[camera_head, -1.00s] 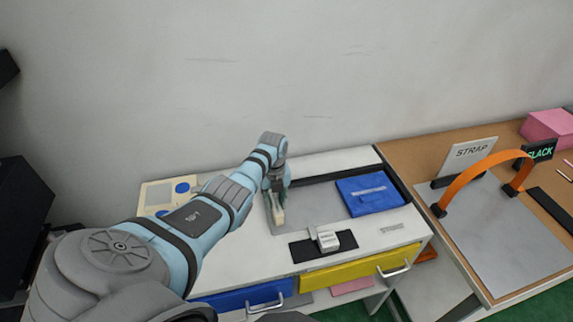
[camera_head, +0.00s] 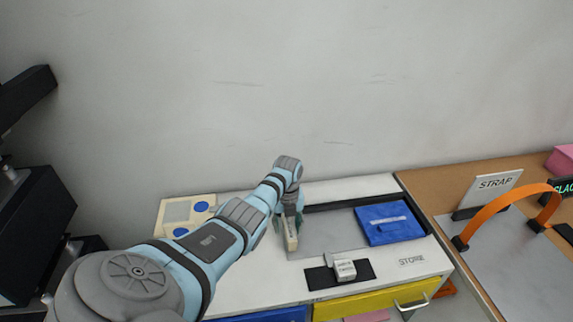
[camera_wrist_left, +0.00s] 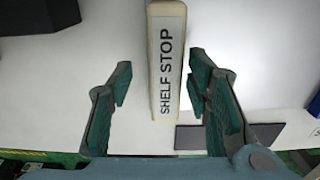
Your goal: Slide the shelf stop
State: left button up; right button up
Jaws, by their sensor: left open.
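The shelf stop is a cream bar (camera_head: 290,236) with a "SHELF STOP" label, on the white cabinet top at the left end of a grey recessed strip. It also shows in the left wrist view (camera_wrist_left: 163,60), running from the top edge down between the fingers. My left gripper (camera_head: 283,226) is at the bar in the head view, partly hidden by its own wrist. In the left wrist view the left gripper (camera_wrist_left: 160,90) is open, one finger on each side of the bar, with gaps on both sides. My right gripper is not in view.
A blue folded item (camera_head: 389,223) lies on the strip's right part. A small white block (camera_head: 345,269) sits on a black mat in front. A yellow drawer (camera_head: 375,301) is below. A board with an orange strap (camera_head: 500,205) stands at right.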

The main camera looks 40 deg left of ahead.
aim_at(287, 227)
pick_arm(q)
notch_tip(287, 227, up, 12)
jog(key=shift+f, duration=0.15)
jog(key=shift+s+a, duration=0.1)
dwell(0.4)
